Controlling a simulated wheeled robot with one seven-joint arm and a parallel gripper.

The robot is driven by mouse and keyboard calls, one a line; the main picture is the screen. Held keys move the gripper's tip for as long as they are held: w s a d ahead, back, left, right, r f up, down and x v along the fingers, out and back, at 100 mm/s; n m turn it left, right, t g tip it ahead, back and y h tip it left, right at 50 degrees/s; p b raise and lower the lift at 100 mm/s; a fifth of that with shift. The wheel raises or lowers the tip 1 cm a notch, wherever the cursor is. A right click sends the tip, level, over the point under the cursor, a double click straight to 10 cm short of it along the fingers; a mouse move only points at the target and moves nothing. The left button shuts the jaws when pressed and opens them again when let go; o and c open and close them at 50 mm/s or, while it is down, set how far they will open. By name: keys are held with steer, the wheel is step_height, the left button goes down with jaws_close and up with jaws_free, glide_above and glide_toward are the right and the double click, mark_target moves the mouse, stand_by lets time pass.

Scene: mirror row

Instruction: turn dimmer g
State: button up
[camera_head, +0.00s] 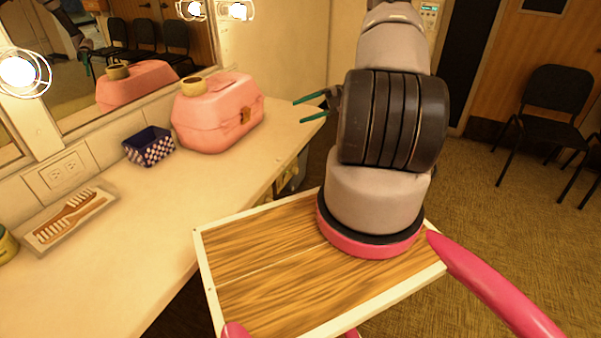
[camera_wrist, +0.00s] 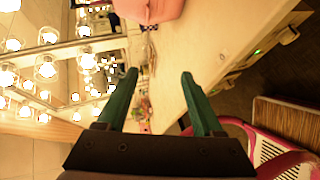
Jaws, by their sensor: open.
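In the wrist view, knob-like fittings with small green lights run along the front edge of the counter. One knob (camera_wrist: 288,35) is at the upper right and another fitting (camera_wrist: 225,84) is lower, right of my fingers. I cannot read any letters, so I cannot tell which is dimmer g. My gripper (camera_head: 300,110) is open and empty, pointing left over the counter's right end beside the pink case. In the wrist view my gripper (camera_wrist: 159,74) has both green fingers apart, with nothing between them.
The counter (camera_head: 150,220) holds a pink case (camera_head: 215,118) with a tape roll (camera_head: 194,86) on top, a checkered box (camera_head: 149,147) and a tray with a comb (camera_head: 66,217). A lit mirror (camera_head: 120,60) stands behind. Black chairs (camera_head: 555,105) stand at right; carpet between is clear.

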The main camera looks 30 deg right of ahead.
steer(key=s+d+f+m+t, duration=0.1)
steer(key=d+f+m+t, duration=0.15)
steer(key=f+m, duration=0.35)
steer(key=s+d+f+m+t, duration=0.25)
steer(key=f+m, duration=0.25)
steer(key=f, duration=0.4)
steer(key=m+t+h, duration=0.2)
steer(key=m+t, duration=0.3)
steer(key=m, duration=0.4)
glide_toward(298, 170)
steer(key=x, duration=0.8)
steer(key=shift+w+a, duration=0.15)
steer(key=shift+a, duration=0.2)
jaws_close()
